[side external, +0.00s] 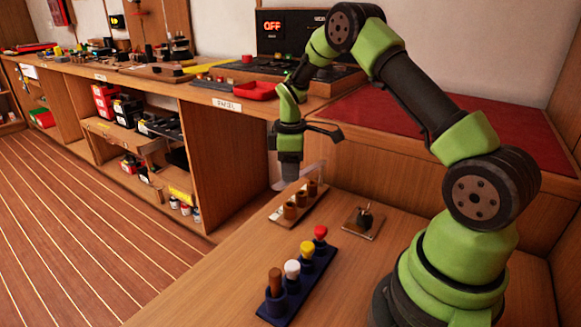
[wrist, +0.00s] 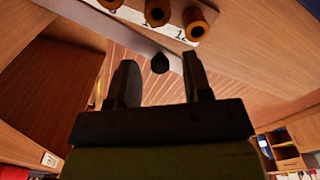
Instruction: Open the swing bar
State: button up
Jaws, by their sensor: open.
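A pale grey strip, which looks like the swing bar (wrist: 100,22), runs slantwise across the wrist view in front of a rack of brown sockets. A dark round knob (wrist: 160,63) shows near its end, between my fingertips in the picture. I cannot tell whether the knob is fixed to the strip. In the side view, a pale, partly see-through piece (side external: 312,174) beside my gripper may be the same bar, partly hidden by my gripper. My gripper (side external: 290,172) points down beside the rack. Its two fingers (wrist: 160,60) are apart, with no visible contact on the knob.
The socket rack (side external: 278,219) holds three brown sockets. A small plate with a dark peg (side external: 363,218) stands right of it. A dark blue rack (side external: 305,287) with several coloured pegs stands in front. A cluttered bench with a red tray (side external: 258,91) and shelves lies behind.

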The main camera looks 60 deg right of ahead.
jog(key=shift+f, duration=0.1)
grip_shut()
jog(key=w+d+m, duration=0.4)
jog(key=w+m, duration=0.2)
jog(key=m, duration=0.2)
jog(key=shift+w, duration=0.3)
dwell(0.5)
dwell(0.4)
